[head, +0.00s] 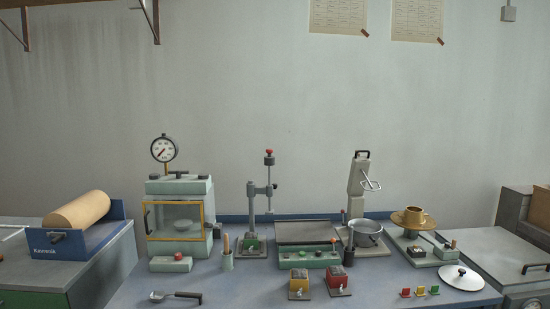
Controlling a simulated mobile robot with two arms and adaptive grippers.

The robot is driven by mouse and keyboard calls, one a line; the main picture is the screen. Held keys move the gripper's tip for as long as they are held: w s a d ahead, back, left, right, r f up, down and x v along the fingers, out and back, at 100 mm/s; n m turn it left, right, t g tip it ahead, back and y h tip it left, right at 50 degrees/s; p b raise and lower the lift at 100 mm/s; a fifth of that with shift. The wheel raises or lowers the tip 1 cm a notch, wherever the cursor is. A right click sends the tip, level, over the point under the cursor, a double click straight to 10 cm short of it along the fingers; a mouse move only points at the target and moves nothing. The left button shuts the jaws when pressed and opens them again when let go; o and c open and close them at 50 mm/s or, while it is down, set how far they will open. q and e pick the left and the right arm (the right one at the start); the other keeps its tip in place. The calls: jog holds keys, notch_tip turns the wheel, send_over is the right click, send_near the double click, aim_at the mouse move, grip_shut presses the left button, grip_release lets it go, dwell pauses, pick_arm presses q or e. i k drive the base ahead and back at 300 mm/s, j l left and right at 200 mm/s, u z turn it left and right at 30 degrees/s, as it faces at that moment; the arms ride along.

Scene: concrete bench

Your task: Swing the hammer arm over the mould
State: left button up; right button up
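A grey stand (250,210) rises behind the middle of the bench. A short horizontal arm (262,190) on its column carries a vertical rod with a red knob (269,153) on top; this looks like the hammer arm. The rod hangs on the right side of the column. A small green part (252,246) sits on the stand's base; I cannot tell whether it is the mould. A brass-coloured, flanged round piece (412,217) stands on a grey base further right, apart from the rod, and could also be a mould. Neither of my grippers is in view.
A glass-fronted cabinet with a gauge (163,150) is left of the stand. A mixer (357,185) with a metal bowl (365,232) is right. In front are a scoop (175,296), red and yellow boxes, coloured tags and a lid (461,278).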

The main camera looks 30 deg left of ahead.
aim_at(252, 190)
jog(key=i+l+u, duration=0.25)
jog(key=i+l, duration=0.25)
jog(key=i, duration=0.2)
jog(key=i+l+u, duration=0.3)
jog(key=i+l, duration=0.35)
jog(key=i+l+u, duration=0.25)
jog(key=i+l, duration=0.35)
jog(key=l, duration=0.2)
